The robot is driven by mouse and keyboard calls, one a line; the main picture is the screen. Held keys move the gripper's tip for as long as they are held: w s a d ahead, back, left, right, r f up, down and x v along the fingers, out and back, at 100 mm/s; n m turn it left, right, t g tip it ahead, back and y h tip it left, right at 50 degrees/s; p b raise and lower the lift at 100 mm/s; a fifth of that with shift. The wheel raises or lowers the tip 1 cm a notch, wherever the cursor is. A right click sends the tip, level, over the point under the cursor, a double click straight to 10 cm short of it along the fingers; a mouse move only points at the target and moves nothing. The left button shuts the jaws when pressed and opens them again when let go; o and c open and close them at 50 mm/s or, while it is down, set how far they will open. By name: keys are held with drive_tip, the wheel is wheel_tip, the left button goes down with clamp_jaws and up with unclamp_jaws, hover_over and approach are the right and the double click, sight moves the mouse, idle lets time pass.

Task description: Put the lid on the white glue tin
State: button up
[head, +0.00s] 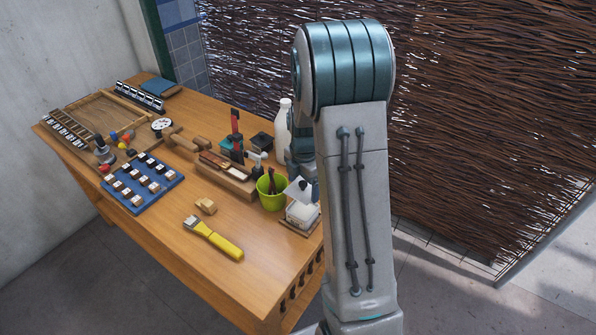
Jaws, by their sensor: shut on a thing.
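The white glue tin (301,214) stands at the right front part of the table, on a small wooden board. A pale flat piece, which looks like the lid (297,190), is tilted just above the tin. My gripper (313,189) is at the right edge of this lid and shut on it. My arm hides most of the gripper and the right side of the tin. I cannot tell whether the lid touches the tin's rim.
A lime-green pot (271,199) with tools stands close to the left of the tin. A white bottle (282,127) stands behind. A yellow-handled brush (214,238) and a small wooden block (206,206) lie in front. The table's front middle is mostly clear.

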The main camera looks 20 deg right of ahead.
drive_tip(key=shift+f+b, duration=2.15)
drive_tip(key=shift+f, duration=1.05)
drive_tip(key=shift+c, duration=0.2)
drive_tip(key=shift+f+b, duration=0.4)
drive_tip(key=shift+b, duration=0.45)
drive_tip(key=o, duration=1)
drive_tip(key=shift+r+p, duration=2.35)
drive_tip(key=shift+r, duration=1.2)
